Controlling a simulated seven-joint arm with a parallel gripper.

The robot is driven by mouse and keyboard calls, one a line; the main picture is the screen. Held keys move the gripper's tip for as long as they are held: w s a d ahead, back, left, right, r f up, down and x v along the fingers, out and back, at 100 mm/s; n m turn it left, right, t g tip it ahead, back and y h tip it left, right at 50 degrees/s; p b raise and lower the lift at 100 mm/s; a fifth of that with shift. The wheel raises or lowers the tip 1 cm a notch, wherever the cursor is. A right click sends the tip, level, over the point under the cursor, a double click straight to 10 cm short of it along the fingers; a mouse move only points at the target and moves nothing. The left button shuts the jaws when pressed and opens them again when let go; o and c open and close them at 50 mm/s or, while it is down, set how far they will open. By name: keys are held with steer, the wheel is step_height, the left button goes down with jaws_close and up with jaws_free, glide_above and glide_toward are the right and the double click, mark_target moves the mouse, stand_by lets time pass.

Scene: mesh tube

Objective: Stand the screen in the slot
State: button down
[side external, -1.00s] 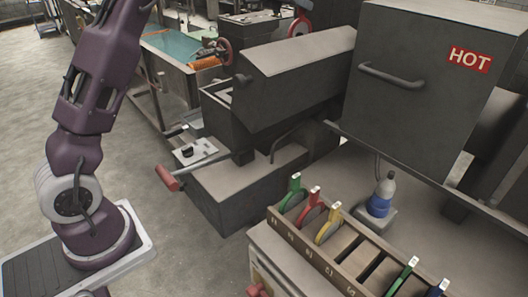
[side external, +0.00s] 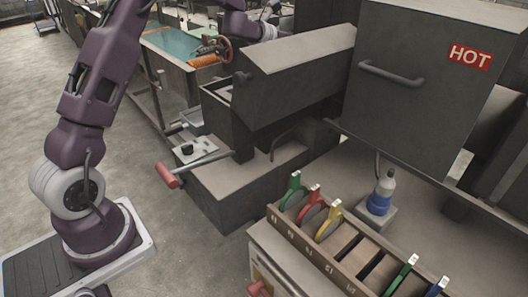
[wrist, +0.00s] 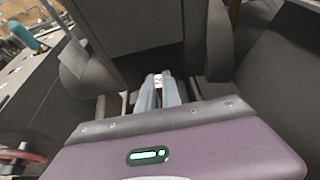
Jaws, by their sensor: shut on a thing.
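In the wrist view my gripper (wrist: 158,84) has its two pale fingers close together, shut on a small white-tagged piece, which I take to be the screen (wrist: 157,79). The rest of the screen is hidden. In the side view my forearm shows at the top middle, and my fingers cannot be made out there. The slotted rack (side external: 290,229) stands at the lower right. It holds upright screens with green (side external: 293,190), red (side external: 311,202) and yellow (side external: 330,219) handles at its far end. Green (side external: 402,274) and blue (side external: 437,288) handles are at its near end, with empty slots between.
A grey machine with a red-tipped lever (side external: 167,176) stands in the middle. A large box marked HOT (side external: 420,100) overhangs the bench behind the rack. A bottle with a blue band (side external: 380,198) stands behind the rack. A teal-topped tank (side external: 180,46) is at the back.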

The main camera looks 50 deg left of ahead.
steer(key=shift+f, duration=0.55)
steer(key=shift+r, duration=0.1)
step_height(320, 180, up, 13)
steer(key=shift+r, duration=0.15)
stand_by(0.5)
